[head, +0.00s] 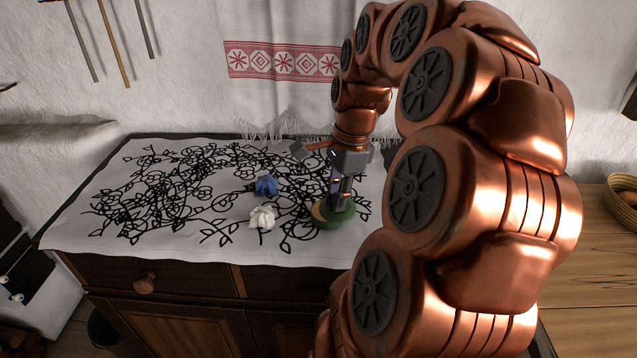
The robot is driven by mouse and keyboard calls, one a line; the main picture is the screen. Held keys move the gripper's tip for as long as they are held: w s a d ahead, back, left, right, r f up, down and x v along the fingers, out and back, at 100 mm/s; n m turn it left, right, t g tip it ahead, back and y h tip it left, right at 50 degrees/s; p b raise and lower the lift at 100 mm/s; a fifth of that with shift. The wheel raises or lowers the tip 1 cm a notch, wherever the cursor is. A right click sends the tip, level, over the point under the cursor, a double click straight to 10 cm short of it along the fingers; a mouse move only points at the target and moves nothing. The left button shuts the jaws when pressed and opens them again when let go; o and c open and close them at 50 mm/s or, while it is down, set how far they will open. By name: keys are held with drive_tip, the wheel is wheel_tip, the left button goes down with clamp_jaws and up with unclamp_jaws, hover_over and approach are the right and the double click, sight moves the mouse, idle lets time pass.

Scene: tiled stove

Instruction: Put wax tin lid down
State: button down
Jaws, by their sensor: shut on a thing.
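My gripper (339,198) points down over the right part of the cloth-covered chest and is shut on the wax tin lid. A round green thing (336,220) sits right at the fingertips, with a yellowish crescent showing at its left side. The fingers cover much of it, so I cannot tell the lid from the tin body, nor whether they touch.
A blue crumpled cloth (265,186) and a white crumpled cloth (262,218) lie left of the gripper on the patterned cloth (80,222). The cloth's left side is clear. An embroidered towel (290,62) hangs behind. A basket (624,200) stands far right.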

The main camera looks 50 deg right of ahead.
drive_tip(key=p, duration=0.3)
hover_over(316, 183)
drive_tip(key=shift+s+d+f, duration=0.2)
drive_tip(key=shift+d+f, duration=0.05)
drive_tip(key=shift+f, duration=0.45)
drive_tip(key=shift+f+p, duration=0.75)
drive_tip(key=shift+f, duration=1.1)
drive_tip(key=shift+f, duration=0.15)
drive_tip(key=c, duration=1)
unclamp_jaws()
drive_tip(key=shift+s+d+r+b, duration=0.15)
drive_tip(key=shift+d+r+b, duration=0.15)
drive_tip(key=shift+r, duration=1.75)
drive_tip(key=shift+s+d+r+b, duration=0.1)
drive_tip(key=shift+d+r+b, duration=0.2)
drive_tip(key=shift+r, duration=1.7)
drive_tip(key=shift+s+d+r+b, duration=0.2)
drive_tip(key=shift+r+b, duration=0.15)
drive_tip(key=shift+r, duration=1.7)
